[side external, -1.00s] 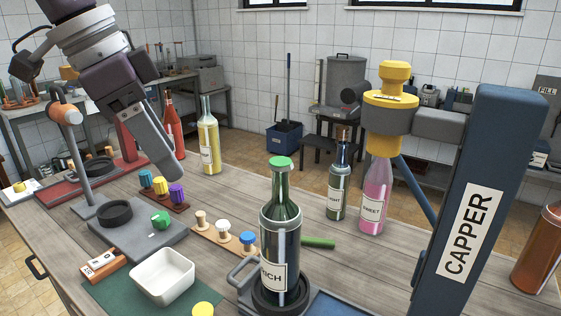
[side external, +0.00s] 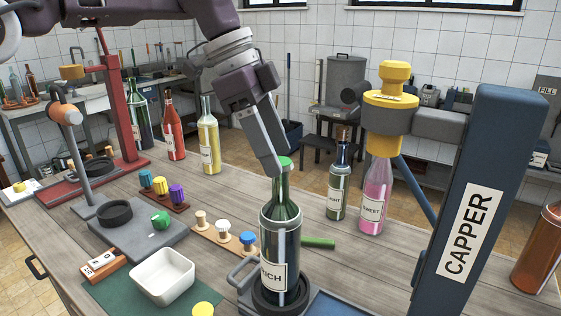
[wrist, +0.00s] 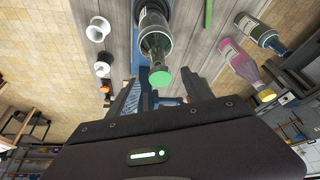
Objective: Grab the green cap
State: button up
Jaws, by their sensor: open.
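A green cap (side external: 283,163) sits on the mouth of the dark green bottle labelled RICH (side external: 283,235). The bottle stands upright in a round dark holder. My gripper (side external: 275,169) is at the bottle's top, its fingers pointing down and slanted, with a fingertip overlapping the cap's left side. In the wrist view the cap (wrist: 161,78) shows as a green disc between and just beyond the fingertips (wrist: 162,95). The fingers are apart and hold nothing. Whether a finger touches the cap I cannot tell. Another green piece (side external: 160,220) lies on the grey stand base.
The blue CAPPER post (side external: 465,210) rises at right, its yellow head (side external: 391,110) above a pink bottle (side external: 376,195). A darker bottle (side external: 338,190) stands beside it. Stoppers on a wooden strip (side external: 213,235) and a white bin (side external: 163,277) are left of the RICH bottle.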

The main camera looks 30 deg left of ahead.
grip_shut()
notch_tip(320, 180, up, 10)
dwell(0.6)
